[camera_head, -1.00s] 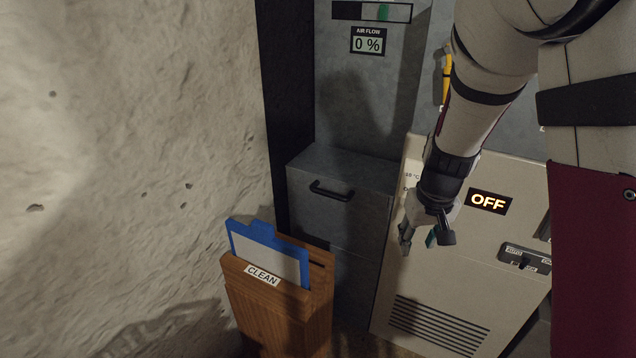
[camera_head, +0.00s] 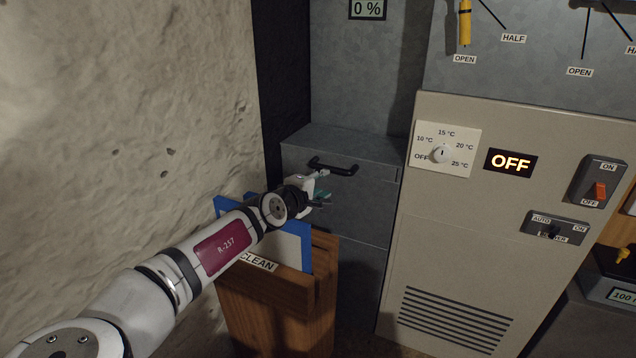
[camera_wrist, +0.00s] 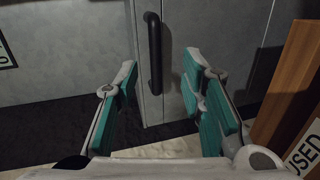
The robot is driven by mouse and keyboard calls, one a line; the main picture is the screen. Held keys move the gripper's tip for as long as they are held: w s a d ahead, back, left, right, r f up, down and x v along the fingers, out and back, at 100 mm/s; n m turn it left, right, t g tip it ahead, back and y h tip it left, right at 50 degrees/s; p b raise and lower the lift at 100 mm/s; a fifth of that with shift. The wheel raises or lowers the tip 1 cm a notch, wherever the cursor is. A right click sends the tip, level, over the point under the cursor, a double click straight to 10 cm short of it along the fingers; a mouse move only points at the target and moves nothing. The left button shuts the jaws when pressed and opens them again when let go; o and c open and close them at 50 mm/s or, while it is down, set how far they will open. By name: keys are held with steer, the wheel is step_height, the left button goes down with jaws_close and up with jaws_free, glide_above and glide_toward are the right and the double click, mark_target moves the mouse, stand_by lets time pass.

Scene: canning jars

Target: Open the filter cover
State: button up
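The filter cover appears to be the grey metal front (camera_head: 350,210) with a black bar handle (camera_head: 333,167) near its top edge. It looks closed. My gripper (camera_head: 322,194) is just below and in front of the handle in the head view. In the wrist view the two teal-padded fingers (camera_wrist: 160,100) are spread apart with nothing between them. The handle (camera_wrist: 154,55) stands ahead, beyond the fingertips and roughly centred between them. I see no contact with it.
A wooden holder (camera_head: 270,310) labelled CLEAN, with a blue-framed filter (camera_head: 296,248), stands just below my arm. A beige control unit (camera_head: 450,240) showing OFF is at the right. A rough stone wall (camera_head: 110,120) bounds the left.

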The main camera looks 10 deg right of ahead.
mark_target(331, 170)
steer(key=shift+n+t, duration=0.4)
steer(key=b+x, duration=0.1)
steer(key=x, duration=0.3)
steer(key=w+a+b+x, duration=0.1)
steer(key=x, duration=0.3)
steer(key=b+x, duration=0.1)
steer(key=x, duration=0.3)
steer(key=shift+w+a, duration=0.15)
steer(key=shift+w, duration=0.35)
jaws_close()
